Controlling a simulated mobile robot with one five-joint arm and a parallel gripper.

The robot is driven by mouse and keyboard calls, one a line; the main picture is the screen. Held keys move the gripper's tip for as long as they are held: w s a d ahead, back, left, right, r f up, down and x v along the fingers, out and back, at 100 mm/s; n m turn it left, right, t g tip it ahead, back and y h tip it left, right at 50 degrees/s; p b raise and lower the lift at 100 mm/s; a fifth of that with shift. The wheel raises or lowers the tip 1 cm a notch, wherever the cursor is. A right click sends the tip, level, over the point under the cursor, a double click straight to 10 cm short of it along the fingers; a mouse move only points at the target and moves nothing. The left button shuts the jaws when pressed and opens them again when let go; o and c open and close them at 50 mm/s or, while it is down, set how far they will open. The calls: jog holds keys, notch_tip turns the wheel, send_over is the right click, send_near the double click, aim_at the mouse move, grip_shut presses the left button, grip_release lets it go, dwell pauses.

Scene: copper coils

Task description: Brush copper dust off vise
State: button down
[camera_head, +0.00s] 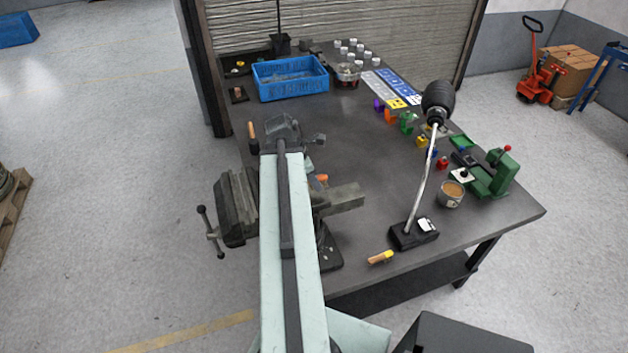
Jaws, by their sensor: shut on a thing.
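The dark grey vise (237,208) is mounted at the table's left front edge, its handle hanging over the floor. My arm passes across its middle and hides part of it. No copper dust can be made out on it at this size. My gripper (284,130) is at the far end of my arm, beyond the vise in the picture. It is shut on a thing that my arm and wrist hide. A small orange-ended tool (252,136) shows just left of my gripper; I cannot tell whether it touches it. Another orange piece (321,179) shows right of my arm, by the vise.
A blue crate (291,91) stands at the back. A lamp (420,180) rises at the right front, with an orange-handled tool (380,257) beside its base. A green press (495,175) and copper-coloured cup (451,193) are farther right. The table's middle is clear.

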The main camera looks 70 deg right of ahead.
jog(key=shift+r+p, duration=0.55)
jog(key=shift+r, duration=0.45)
notch_tip(320, 180, up, 3)
jog(key=p, duration=0.3)
jog(key=shift+r, duration=0.15)
jog(key=shift+f, duration=0.2)
